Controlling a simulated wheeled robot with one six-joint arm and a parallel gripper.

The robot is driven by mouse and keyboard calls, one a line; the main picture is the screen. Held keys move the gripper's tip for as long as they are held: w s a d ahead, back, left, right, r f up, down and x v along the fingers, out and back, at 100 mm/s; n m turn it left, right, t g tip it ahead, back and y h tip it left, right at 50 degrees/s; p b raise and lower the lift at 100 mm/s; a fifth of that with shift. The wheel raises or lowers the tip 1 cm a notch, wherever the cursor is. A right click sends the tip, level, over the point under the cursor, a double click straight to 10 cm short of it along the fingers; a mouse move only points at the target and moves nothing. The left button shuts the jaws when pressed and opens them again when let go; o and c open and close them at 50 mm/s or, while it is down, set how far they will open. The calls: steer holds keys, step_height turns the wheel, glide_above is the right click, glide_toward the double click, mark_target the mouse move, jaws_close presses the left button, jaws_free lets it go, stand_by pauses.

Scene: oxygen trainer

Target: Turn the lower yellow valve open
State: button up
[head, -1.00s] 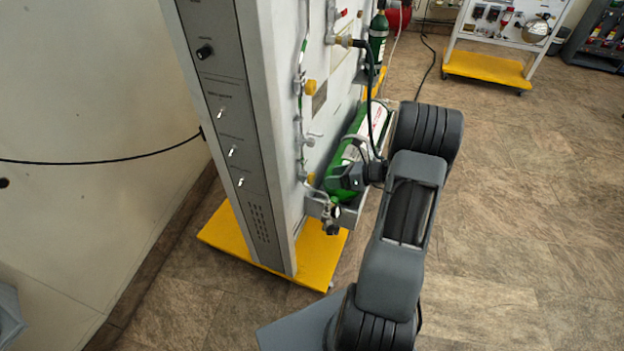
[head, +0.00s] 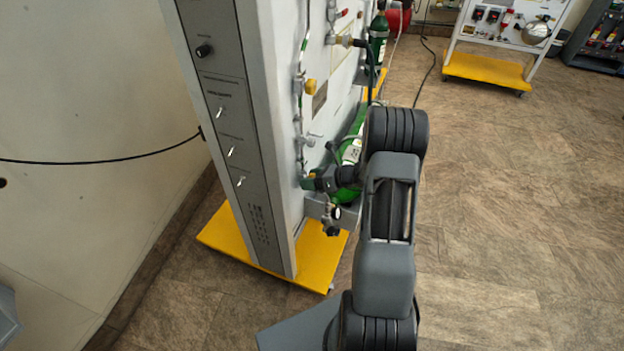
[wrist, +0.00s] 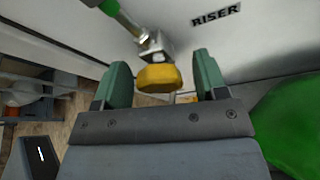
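In the wrist view the lower yellow valve (wrist: 159,78) is a rounded yellow knob on a metal fitting below a green pipe. My gripper (wrist: 163,78) is open, with one green fingertip on each side of the knob and visible gaps between. In the head view my gripper (head: 310,182) is at the panel's low pipework, beside the green cylinder. The lower valve is hidden there behind the gripper. An upper yellow valve (head: 310,86) shows higher on the same pipe.
A green cylinder (head: 350,152) lies low beside my gripper, and its green side (wrist: 290,125) fills the right of the wrist view. A small regulator (head: 331,218) hangs below the gripper. The panel's yellow base (head: 318,262) stands on the floor.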

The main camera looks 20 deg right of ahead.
steer(key=c, duration=0.9)
steer(key=n+b, duration=0.1)
steer(key=b, duration=0.2)
steer(key=shift+f+n+t+h, duration=0.3)
steer(key=shift+f, duration=0.1)
steer(key=shift+r+n+t+h+b, duration=0.4)
steer(key=shift+n+b, duration=0.4)
steer(key=shift+b, duration=0.4)
steer(key=o, duration=1)
steer(key=shift+c, duration=0.2)
steer(key=shift+s+d, duration=0.1)
steer(key=p+v, duration=0.2)
steer(key=v, duration=1.1)
steer(key=shift+s+r, duration=0.2)
steer(key=shift+d, duration=0.15)
